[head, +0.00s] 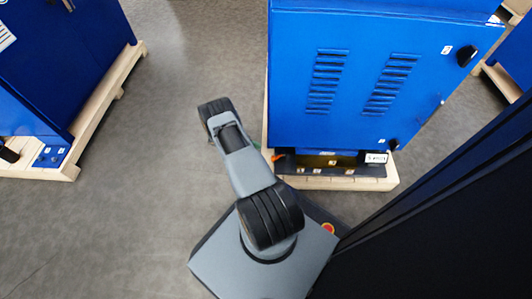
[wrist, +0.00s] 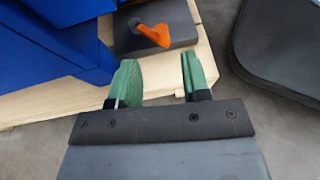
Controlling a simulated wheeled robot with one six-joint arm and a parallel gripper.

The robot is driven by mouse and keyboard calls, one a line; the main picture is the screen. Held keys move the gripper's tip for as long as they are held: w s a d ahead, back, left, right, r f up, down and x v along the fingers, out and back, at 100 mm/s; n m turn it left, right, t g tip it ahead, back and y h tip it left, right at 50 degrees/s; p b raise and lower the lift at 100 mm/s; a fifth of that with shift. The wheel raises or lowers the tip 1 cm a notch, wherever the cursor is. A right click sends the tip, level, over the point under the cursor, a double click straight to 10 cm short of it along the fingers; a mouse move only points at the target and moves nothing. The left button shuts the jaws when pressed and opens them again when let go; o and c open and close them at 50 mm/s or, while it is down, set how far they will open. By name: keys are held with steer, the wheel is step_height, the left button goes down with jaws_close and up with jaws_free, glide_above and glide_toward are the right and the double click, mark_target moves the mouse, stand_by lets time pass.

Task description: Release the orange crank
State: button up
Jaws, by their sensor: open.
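The orange crank (wrist: 154,35) is in the upper middle of the wrist view, on a dark plate (wrist: 180,20) at the base of the blue machine. A small orange part of it shows in the head view (head: 278,157), just right of my arm. My gripper (wrist: 158,80) has its two green fingers spread apart with nothing between them. The crank lies beyond the fingertips, apart from them in the picture. In the head view my gripper's fingers are mostly hidden by my arm.
The blue machine (head: 340,75) with vents stands on a wooden pallet (head: 345,183), which runs close to my fingers. Another blue machine (head: 60,60) on a pallet stands at the left. Grey floor (head: 130,190) between them is clear.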

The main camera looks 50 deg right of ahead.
steer(key=shift+v, duration=2.55)
steer(key=w+a+r+m+t+y+p, duration=0.15)
steer(key=a+r+p, duration=0.35)
steer(key=r, duration=0.9)
steer(key=w+a+r+m+t+p, duration=0.1)
steer(key=w+a+r+t+p, duration=0.15)
steer(key=r+p, duration=0.9)
steer(key=w+a+r+m+t+y+p, duration=0.1)
steer(key=w+a+r+t+p, duration=0.15)
steer(key=r, duration=1.45)
steer(key=s+a+r+t+y+p, duration=0.1)
steer(key=s+a+r+t+p, duration=0.2)
steer(key=r, duration=0.9)
steer(key=s+a+r+m+t+y+p, duration=0.1)
steer(key=s+a+r+t+y+p, duration=0.1)
steer(key=s+a+r+p, duration=0.5)
steer(key=s+a+r+m+t+y+p, duration=0.1)
steer(key=s+a+r+t+p, duration=0.2)
steer(key=r+p, duration=0.8)
steer(key=s+a+r, duration=0.2)
steer(key=a+r, duration=0.1)
steer(key=r, duration=0.3)
steer(key=shift+s+a+r+t, duration=0.2)
steer(key=shift+s+a+t, duration=0.1)
steer(key=shift+a+t, duration=0.05)
steer(key=shift+m, duration=0.25)
